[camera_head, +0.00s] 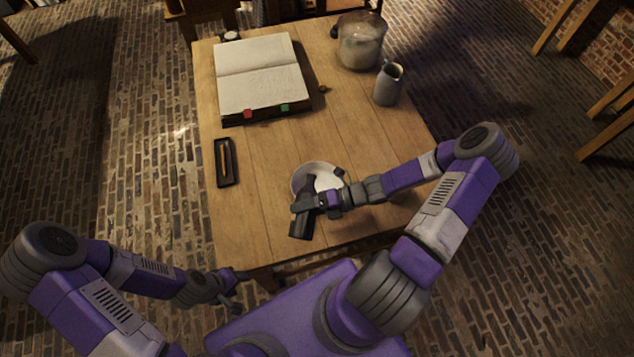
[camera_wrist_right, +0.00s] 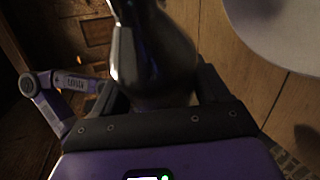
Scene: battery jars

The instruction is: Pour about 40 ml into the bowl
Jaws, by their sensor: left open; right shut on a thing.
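A white bowl (camera_head: 325,177) sits near the front of the table, partly hidden by my right gripper and what it holds. My right gripper (camera_head: 306,203) is shut on a dark bottle (camera_head: 302,225), which looks tilted, its narrower end over the bowl's left part. In the right wrist view the glossy dark bottle (camera_wrist_right: 165,55) is between the fingers, and the pale bowl (camera_wrist_right: 285,25) shows at upper right. No liquid stream can be made out, and the bowl's contents are unclear. My left gripper (camera_head: 230,286) is open and empty by the table's front-left edge.
An open book (camera_head: 258,72) lies at the back left and a dark tray (camera_head: 225,180) at the left edge. A glass jar (camera_head: 360,48) and a grey jug (camera_head: 388,88) stand at the back right. The table middle (camera_head: 275,145) is clear.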

